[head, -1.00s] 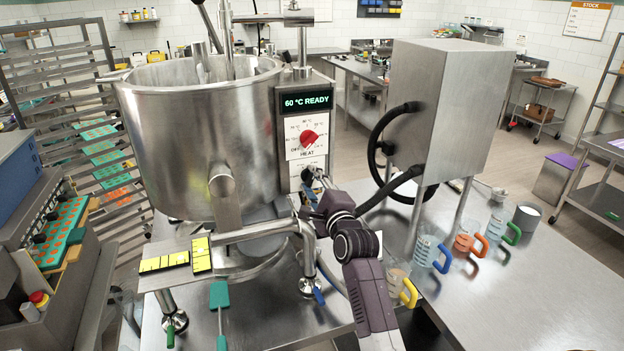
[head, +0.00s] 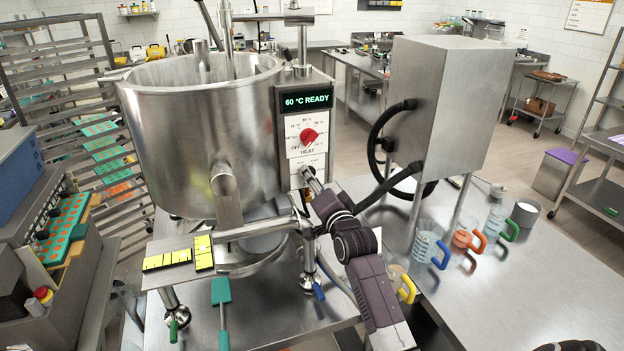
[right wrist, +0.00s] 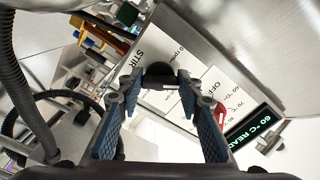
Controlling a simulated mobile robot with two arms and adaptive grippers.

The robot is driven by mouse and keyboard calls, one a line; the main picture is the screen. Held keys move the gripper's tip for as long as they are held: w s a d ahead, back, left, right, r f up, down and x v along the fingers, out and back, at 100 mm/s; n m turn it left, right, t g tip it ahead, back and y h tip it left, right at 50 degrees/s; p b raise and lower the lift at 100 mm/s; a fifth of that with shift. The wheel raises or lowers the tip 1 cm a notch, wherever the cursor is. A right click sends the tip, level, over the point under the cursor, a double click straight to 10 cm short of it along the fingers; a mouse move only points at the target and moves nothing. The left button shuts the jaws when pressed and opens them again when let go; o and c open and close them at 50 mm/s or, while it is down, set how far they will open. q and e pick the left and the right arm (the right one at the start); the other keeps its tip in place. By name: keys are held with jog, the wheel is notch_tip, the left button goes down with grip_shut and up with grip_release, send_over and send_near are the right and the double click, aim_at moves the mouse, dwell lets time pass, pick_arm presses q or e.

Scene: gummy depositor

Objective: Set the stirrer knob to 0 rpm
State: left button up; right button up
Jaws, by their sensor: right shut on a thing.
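The stirrer knob (right wrist: 159,74) is a dark knob on the white STIR panel (right wrist: 152,98) in the right wrist view. The fingers of my right gripper (right wrist: 158,84) are shut on it, one on each side. Part of an rpm marking shows beside it, but the knob's pointer is hidden, so I cannot tell its setting. In the head view my right gripper (head: 309,178) is at the lower part of the control panel (head: 292,150), below the red heat knob (head: 308,136), and covers the stirrer knob. My left gripper is not in view.
The steel kettle (head: 195,140) stands left of the panel. A steel cabinet (head: 440,100) with black hoses stands to the right. Measuring jugs with coloured handles, such as the blue-handled jug (head: 425,245), are on the table. The display (head: 306,100) reads 60 °C READY.

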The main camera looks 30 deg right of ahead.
jog(key=n, duration=0.7)
jog(key=f+n, duration=0.1)
jog(key=n, duration=0.3)
jog(key=shift+s+f+p, duration=0.1)
jog(key=shift+p, duration=0.25)
dwell(0.4)
jog(key=o, duration=1.2)
jog(key=shift+c, duration=0.2)
jog(key=shift+d+r, duration=0.1)
jog(key=shift+r, duration=0.2)
jog(key=shift+s, duration=0.1)
jog(key=v, duration=1.2)
